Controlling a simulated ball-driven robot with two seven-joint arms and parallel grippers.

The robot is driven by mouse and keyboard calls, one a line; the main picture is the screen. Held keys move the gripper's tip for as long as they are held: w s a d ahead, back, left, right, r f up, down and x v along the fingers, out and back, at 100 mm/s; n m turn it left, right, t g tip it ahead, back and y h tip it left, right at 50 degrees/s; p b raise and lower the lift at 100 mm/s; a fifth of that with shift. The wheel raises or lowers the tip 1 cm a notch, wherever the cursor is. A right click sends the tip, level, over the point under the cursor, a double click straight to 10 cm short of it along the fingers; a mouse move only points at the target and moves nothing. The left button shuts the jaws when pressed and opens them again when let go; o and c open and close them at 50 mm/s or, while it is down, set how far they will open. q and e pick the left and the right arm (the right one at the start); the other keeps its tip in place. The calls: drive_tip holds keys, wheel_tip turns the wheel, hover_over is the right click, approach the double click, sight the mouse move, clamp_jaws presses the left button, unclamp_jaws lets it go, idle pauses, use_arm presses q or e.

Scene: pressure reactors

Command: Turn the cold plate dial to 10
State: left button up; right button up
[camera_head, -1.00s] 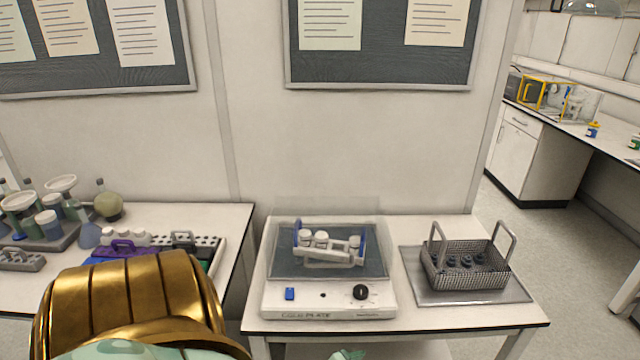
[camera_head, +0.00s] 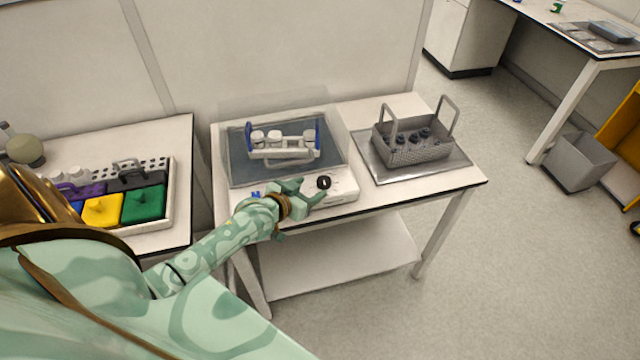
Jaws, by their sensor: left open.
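The cold plate (camera_head: 345,190) is a white box with a dark top on the small table. Its round black dial (camera_head: 323,183) is on the front panel, to the right. My left gripper (camera_head: 308,194) is open in front of the panel, with its fingers close to the dial's left side. I cannot tell whether they touch it. The gripper and wrist hide much of the front panel; a bit of the blue switch (camera_head: 256,195) shows to their left. My right gripper is out of view.
A rack with white-capped vials (camera_head: 283,143) stands on the cold plate. A wire basket (camera_head: 412,145) sits on a metal tray to the right. A rack with coloured blocks (camera_head: 142,205) is on the left table.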

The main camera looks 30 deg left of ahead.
sight(322, 182)
use_arm(q)
drive_tip(key=b+x, duration=0.1)
drive_tip(key=x, duration=0.4)
drive_tip(key=shift+f+b, duration=0.1)
drive_tip(key=shift+b, duration=0.2)
drive_tip(key=shift+w+f, duration=0.1)
drive_tip(key=shift+w, duration=0.4)
drive_tip(key=c, duration=1)
drive_tip(key=shift+d+r+n+y+p, duration=0.1)
drive_tip(key=shift+r+n+y+p, duration=0.45)
drive_tip(key=shift+p, duration=0.6)
drive_tip(key=shift+f+y+p, duration=0.2)
drive_tip(key=shift+y+p, duration=0.15)
drive_tip(key=shift+f+n, duration=0.25)
